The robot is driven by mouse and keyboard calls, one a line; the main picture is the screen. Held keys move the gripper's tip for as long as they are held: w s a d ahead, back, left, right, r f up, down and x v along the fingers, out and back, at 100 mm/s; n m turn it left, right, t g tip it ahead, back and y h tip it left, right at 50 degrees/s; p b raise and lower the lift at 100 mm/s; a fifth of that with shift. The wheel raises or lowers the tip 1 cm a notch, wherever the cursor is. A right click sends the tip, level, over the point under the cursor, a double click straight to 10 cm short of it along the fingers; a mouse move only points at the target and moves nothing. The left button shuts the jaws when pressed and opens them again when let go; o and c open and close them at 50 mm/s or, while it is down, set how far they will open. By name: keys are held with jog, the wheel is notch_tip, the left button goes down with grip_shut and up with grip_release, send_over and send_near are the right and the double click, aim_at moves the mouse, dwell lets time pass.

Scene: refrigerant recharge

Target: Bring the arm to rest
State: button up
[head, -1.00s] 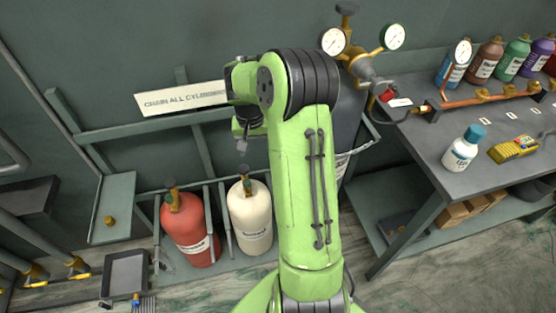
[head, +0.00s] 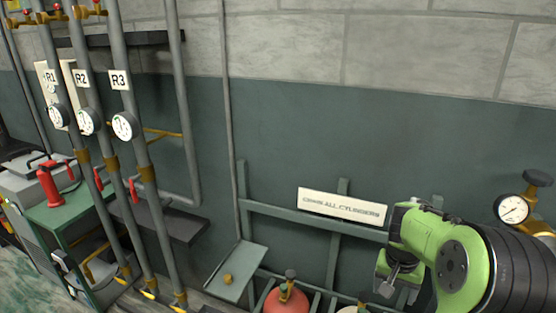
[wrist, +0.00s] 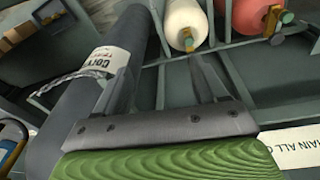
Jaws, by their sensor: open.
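My green arm (head: 455,260) is at the lower right of the head view, folded in front of the wall and the cylinder rack. My gripper (wrist: 165,75) shows in the wrist view with two dark fingers spread apart and nothing between them. Its far side is mostly hidden by the arm in the head view. In the wrist view a large grey cylinder (wrist: 75,125) with a chain and label lies to the left of the fingers. A cream cylinder (wrist: 185,20) and a red cylinder (wrist: 240,12) are beyond them.
The rack rail (head: 265,208) carries a sign (head: 342,207) about chaining cylinders. Pipes marked R1, R2 and R3 with gauges (head: 124,126) stand at the left, beside a green cart (head: 60,208) holding a red tool (head: 52,180). A small shelf (head: 238,268) is left of the rack.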

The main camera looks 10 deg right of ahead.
jog(key=s+a+r+n+t+p, duration=0.1)
jog(key=s+a+r+n+p, duration=0.15)
jog(key=a+r, duration=0.65)
jog(key=s+a+r+n+t+p, duration=0.2)
jog(key=s+a+r, duration=0.3)
jog(key=s, duration=0.3)
jog(key=s+a+r+n+t+y+p, duration=0.1)
jog(key=s+a+r+n+t+p, duration=0.1)
jog(key=s+r, duration=0.5)
jog(key=s+a+n+p, duration=0.1)
jog(key=s+a+p, duration=0.1)
jog(key=a, duration=0.1)
jog(key=shift+s+a+r, duration=0.15)
jog(key=shift+s+a, duration=0.05)
